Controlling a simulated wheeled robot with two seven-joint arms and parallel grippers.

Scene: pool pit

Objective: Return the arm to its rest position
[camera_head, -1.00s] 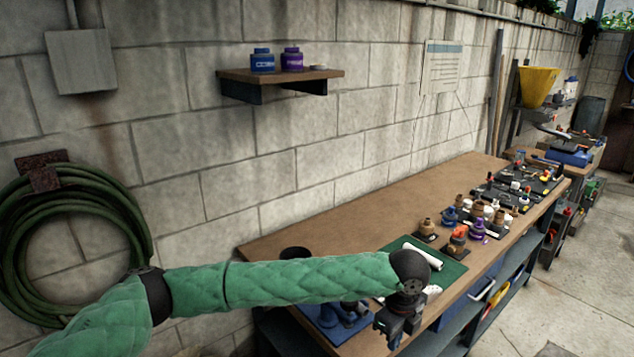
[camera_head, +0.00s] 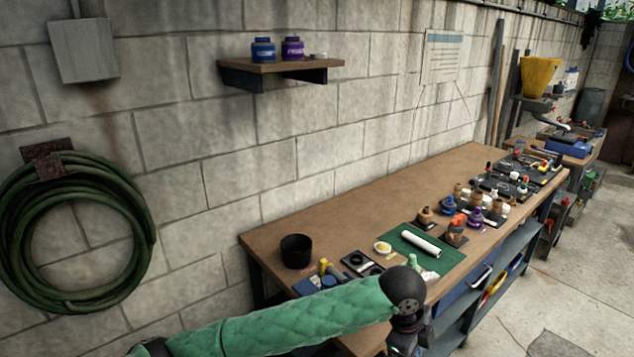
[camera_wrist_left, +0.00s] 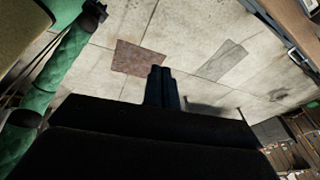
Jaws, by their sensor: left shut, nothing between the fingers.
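My left arm, in a green quilted sleeve (camera_head: 290,322), comes in from the bottom left of the head view and reaches to the bench's front edge. My left gripper (camera_head: 405,343) hangs at the end of it, low in the picture and partly dark. In the left wrist view the gripper's two dark fingers (camera_wrist_left: 162,88) are together with nothing between them, above the concrete floor. My right gripper is in neither view.
The wooden bench (camera_head: 340,218) carries a black cup (camera_head: 296,251), a green mat (camera_head: 446,258) with a white roll (camera_head: 420,243), and several fittings. A green hose (camera_head: 22,245) hangs on the wall at left. The concrete floor (camera_head: 560,285) at right is open.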

